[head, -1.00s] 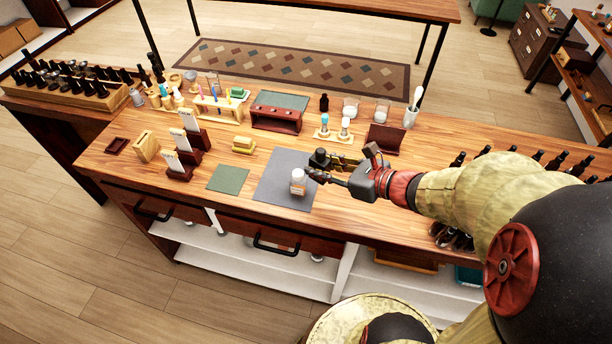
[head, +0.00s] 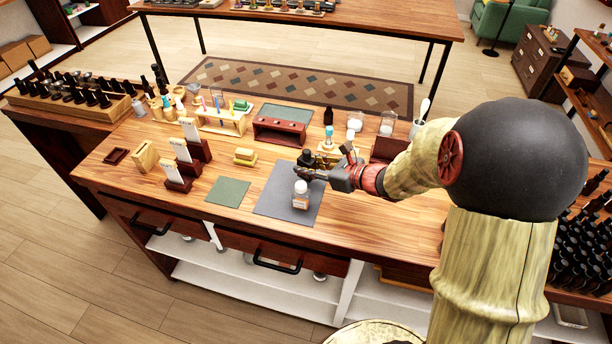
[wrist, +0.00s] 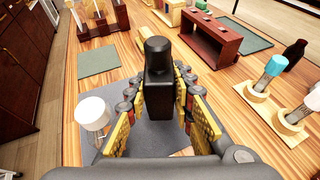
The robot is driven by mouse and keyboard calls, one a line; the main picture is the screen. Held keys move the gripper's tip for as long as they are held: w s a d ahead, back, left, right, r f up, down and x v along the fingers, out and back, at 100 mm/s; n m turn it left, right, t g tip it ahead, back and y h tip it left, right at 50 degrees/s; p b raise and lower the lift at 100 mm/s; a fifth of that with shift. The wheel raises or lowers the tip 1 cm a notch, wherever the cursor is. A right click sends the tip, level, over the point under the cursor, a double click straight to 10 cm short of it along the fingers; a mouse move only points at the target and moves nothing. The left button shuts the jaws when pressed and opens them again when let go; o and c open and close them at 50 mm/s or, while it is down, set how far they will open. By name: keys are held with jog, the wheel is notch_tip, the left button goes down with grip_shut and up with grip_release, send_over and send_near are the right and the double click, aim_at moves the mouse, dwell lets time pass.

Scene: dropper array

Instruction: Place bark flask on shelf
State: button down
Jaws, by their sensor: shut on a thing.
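My gripper (head: 316,172) is shut on a black flask with a rounded black cap. The held flask (wrist: 158,85) stands upright between the yellow-padded fingers in the wrist view, and it also shows in the head view (head: 305,158). It is over the grey mat's far part; I cannot tell whether its base touches the mat. A small white-capped jar (head: 300,196) stands on the grey mat (head: 270,200) nearer the front, apart from the gripper. The white cap also shows in the wrist view (wrist: 92,112). White shelves (head: 235,275) lie below the counter, and a wooden shelf unit (head: 598,85) stands far right.
A red-brown rack (head: 280,130) stands behind the mat. Card holders (head: 180,170) and yellow blocks (head: 245,157) are to the left. A green mat (head: 228,192) is bare.

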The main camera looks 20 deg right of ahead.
jog(key=shift+w+f, duration=0.2)
jog(key=shift+f, duration=0.1)
jog(key=shift+w+f+b, duration=0.2)
jog(key=shift+f+b, duration=0.6)
jog(key=shift+f, duration=0.85)
jog(key=shift+f, duration=0.1)
jog(key=shift+f, duration=0.15)
jog(key=c, duration=1.5)
grip_release()
jog(key=shift+c, duration=0.2)
